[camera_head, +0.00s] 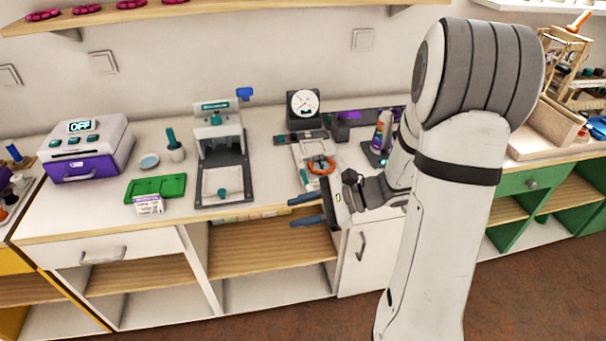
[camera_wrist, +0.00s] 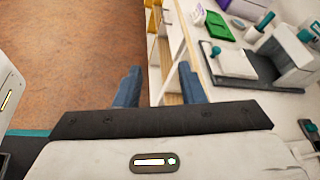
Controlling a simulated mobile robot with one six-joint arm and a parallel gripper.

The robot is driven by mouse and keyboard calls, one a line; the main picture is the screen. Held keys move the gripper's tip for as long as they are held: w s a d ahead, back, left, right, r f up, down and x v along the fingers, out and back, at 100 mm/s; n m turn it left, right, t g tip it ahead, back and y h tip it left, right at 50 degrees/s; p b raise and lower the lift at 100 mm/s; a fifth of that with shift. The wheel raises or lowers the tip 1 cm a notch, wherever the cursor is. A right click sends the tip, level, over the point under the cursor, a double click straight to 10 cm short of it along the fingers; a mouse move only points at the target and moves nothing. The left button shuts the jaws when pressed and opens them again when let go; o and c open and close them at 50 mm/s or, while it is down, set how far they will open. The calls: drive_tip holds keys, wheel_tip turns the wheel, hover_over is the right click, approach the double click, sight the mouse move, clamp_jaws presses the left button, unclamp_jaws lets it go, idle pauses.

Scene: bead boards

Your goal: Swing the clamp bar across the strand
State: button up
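My gripper (camera_head: 297,211) has two blue fingers that stand apart with nothing between them. It is in front of the counter edge, over the open shelves, and the fingers also show apart in the wrist view (camera_wrist: 160,85). A gauge stand (camera_head: 304,108) with a round dial is at the back of the counter, with a pale rail and an orange ring (camera_head: 321,166) in front of it. A press-like device (camera_head: 220,140) on a dark base has a blue handle and teal knobs. I cannot make out for certain which part is the clamp bar, or the strand.
A purple and white box (camera_head: 86,147) reading OFF, a green board (camera_head: 155,187), a white label card (camera_head: 148,205) and a teal-handled tool in a cup (camera_head: 175,150) are on the left. A spray-like bottle (camera_head: 382,132) stands near my arm. Clear counter lies front left.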

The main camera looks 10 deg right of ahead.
drive_tip(key=w+d+f+m+t+y, duration=0.1)
drive_tip(key=w+d+f+m+t, duration=0.3)
drive_tip(key=w+d+m+t, duration=0.15)
drive_tip(key=m+t+h+b, duration=0.1)
drive_tip(key=m+t+h, duration=0.1)
drive_tip(key=m+t, duration=0.3)
approach(310, 186)
drive_tip(key=x, duration=0.3)
drive_tip(key=shift+m, duration=0.25)
drive_tip(key=p+x, duration=0.1)
drive_tip(key=x, duration=0.6)
drive_tip(key=shift+f, duration=0.1)
drive_tip(key=shift+c, duration=0.3)
clamp_jaws()
